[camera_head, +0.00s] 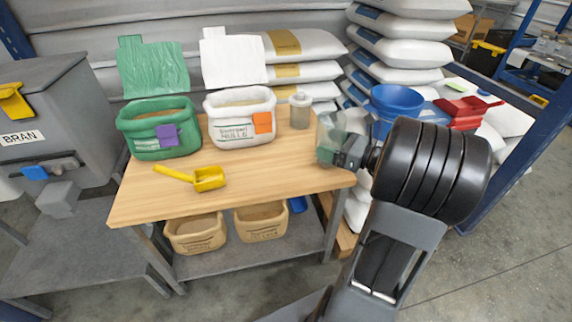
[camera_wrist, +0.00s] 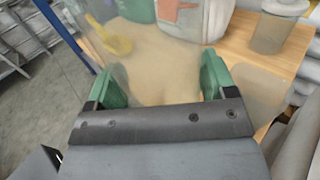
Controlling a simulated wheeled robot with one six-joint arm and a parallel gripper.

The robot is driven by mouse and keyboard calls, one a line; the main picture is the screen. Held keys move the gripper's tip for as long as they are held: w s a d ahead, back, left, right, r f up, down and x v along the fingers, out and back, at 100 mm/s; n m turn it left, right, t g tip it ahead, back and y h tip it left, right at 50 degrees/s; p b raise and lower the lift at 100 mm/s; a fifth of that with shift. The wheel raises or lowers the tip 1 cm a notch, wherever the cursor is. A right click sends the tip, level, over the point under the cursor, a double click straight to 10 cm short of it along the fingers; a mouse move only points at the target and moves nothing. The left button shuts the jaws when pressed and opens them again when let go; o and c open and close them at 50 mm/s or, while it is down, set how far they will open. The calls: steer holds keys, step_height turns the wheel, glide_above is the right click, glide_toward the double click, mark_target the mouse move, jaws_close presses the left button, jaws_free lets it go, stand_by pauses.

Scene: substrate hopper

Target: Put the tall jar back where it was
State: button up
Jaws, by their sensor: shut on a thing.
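My gripper (camera_head: 340,150) is over the right end of the wooden table and is shut on a clear, tall jar (camera_head: 326,131). In the wrist view the see-through jar (camera_wrist: 150,62) fills the space between the green fingers of my gripper (camera_wrist: 160,82). The table and a yellow scoop show through it. I cannot tell whether the jar's base touches the tabletop. A smaller greyish jar with a pale lid (camera_head: 300,110) stands on the table, to the left of and behind the held jar; it also shows in the wrist view (camera_wrist: 272,28).
On the wooden table (camera_head: 262,172) stand a green tub (camera_head: 140,146) and a white tub (camera_head: 240,134), with a yellow scoop (camera_head: 208,178) in front. The front middle of the table is clear. Stacked sacks (camera_head: 400,52) and a blue bowl (camera_head: 397,99) are behind and right.

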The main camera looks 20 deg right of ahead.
steer(key=w+a+f+b, duration=0.1)
steer(key=w+a+f, duration=0.1)
steer(key=w, duration=0.1)
steer(key=w+a+f+b, duration=0.2)
steer(key=w+f, duration=0.1)
steer(key=w+a+f+b, duration=0.2)
steer(key=w+a+f, duration=0.1)
steer(key=shift+w+f, duration=0.2)
steer(key=shift+w, duration=0.1)
steer(key=f, duration=0.1)
steer(key=f+b, duration=0.1)
steer(key=f, duration=0.1)
steer(key=shift+w+a+f, duration=0.15)
steer(key=shift+w+a, duration=0.1)
steer(key=shift+w, duration=0.05)
steer(key=shift+f+b, duration=0.3)
steer(key=shift+f, duration=0.1)
